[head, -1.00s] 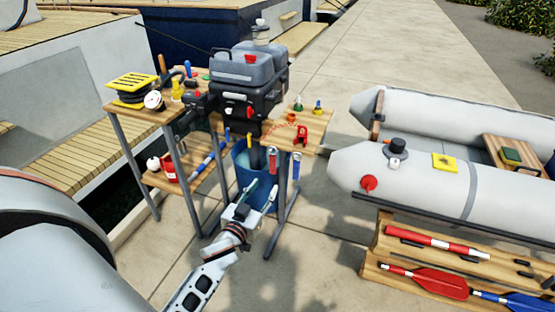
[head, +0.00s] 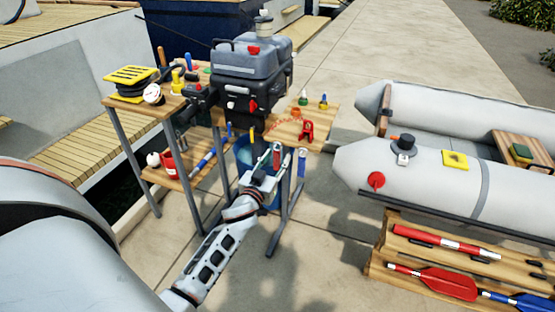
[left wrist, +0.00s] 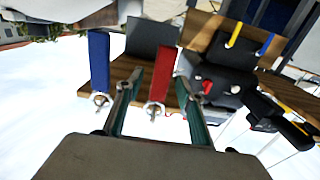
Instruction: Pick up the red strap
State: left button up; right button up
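The red strap (head: 277,155) hangs from the front edge of a small wooden shelf. In the left wrist view the red strap (left wrist: 163,76) is a flat band with a metal ring at its end. My left gripper (head: 268,162) is open, right at the strap in the head view and partly covering it. In the left wrist view the two green-grey fingers of my left gripper (left wrist: 160,90) stand apart, one on each side of the red strap. I see no clear contact. My right gripper is not in view.
A blue strap (head: 301,161) hangs just right of the red one. The wooden shelf (head: 318,131) holds small items, including a red shackle (head: 307,130). A blue bucket (head: 243,152) stands behind my gripper. A dark outboard motor (head: 236,92) is above. The grey dinghy (head: 425,178) lies to the right.

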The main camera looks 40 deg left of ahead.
pick_arm(q)
jog(key=shift+w+a, duration=0.1)
jog(key=shift+w, duration=0.2)
grip_shut()
jog(key=shift+r+p, duration=0.3)
jog(key=shift+r, duration=0.2)
jog(key=v, duration=1.8)
jog(key=shift+f+p, duration=0.25)
jog(key=shift+p, duration=0.2)
